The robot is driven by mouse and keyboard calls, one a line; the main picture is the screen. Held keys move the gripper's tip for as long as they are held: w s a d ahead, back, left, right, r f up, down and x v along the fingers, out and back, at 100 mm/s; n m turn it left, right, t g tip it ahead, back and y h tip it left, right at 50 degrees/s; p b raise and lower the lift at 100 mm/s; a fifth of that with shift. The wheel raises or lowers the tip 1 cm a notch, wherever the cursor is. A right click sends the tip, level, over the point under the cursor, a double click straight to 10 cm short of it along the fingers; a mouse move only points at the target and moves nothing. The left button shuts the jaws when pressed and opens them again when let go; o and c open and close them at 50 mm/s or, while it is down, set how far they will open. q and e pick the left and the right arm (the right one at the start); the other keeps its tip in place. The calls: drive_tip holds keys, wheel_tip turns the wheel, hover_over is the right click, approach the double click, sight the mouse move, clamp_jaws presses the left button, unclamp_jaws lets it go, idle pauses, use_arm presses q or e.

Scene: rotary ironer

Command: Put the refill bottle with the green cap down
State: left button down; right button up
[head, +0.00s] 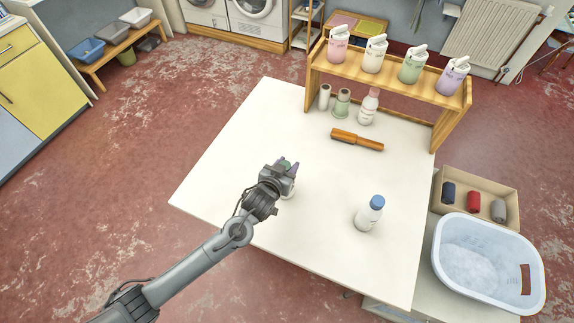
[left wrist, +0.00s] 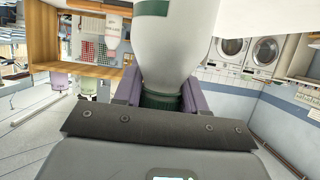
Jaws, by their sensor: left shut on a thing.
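My left gripper (head: 285,167) is over the middle of the white table and shut on the green cap of the refill bottle. In the left wrist view the dark green cap (left wrist: 162,98) sits between the purple fingers, with the pale refill bottle (left wrist: 165,45) extending away from them. In the head view the gripper covers most of the bottle; a little white body (head: 289,192) shows below it. I cannot tell whether its base touches the table (head: 240,140). My right gripper is not in view.
A blue-capped white bottle (head: 369,214) stands to the right on the table. A laundry basket (head: 487,262) stands at right. The table's left part is clear.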

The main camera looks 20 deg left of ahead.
use_arm(q)
drive_tip(key=c, duration=0.6)
unclamp_jaws()
drive_tip(key=shift+c, duration=0.2)
drive_tip(key=shift+r, duration=0.1)
drive_tip(key=shift+s+r, duration=0.1)
drive_tip(key=shift+s, duration=0.2)
drive_tip(key=d+v, duration=0.1)
drive_tip(key=v, duration=1)
drive_tip(key=s+a+f+g, duration=0.1)
drive_tip(key=s+f+g, duration=0.1)
drive_tip(key=s, duration=0.5)
drive_tip(key=s+a+f+g, duration=0.2)
drive_tip(key=s+g, duration=0.2)
drive_tip(key=s, duration=0.4)
drive_tip(key=s+a+f+m+g, duration=0.1)
drive_tip(key=s+a+f+g, duration=0.1)
drive_tip(key=s, duration=0.5)
drive_tip(key=shift+s+f+g+y, duration=0.35)
drive_tip(key=shift+f+g, duration=0.25)
drive_tip(key=shift+g, duration=0.3)
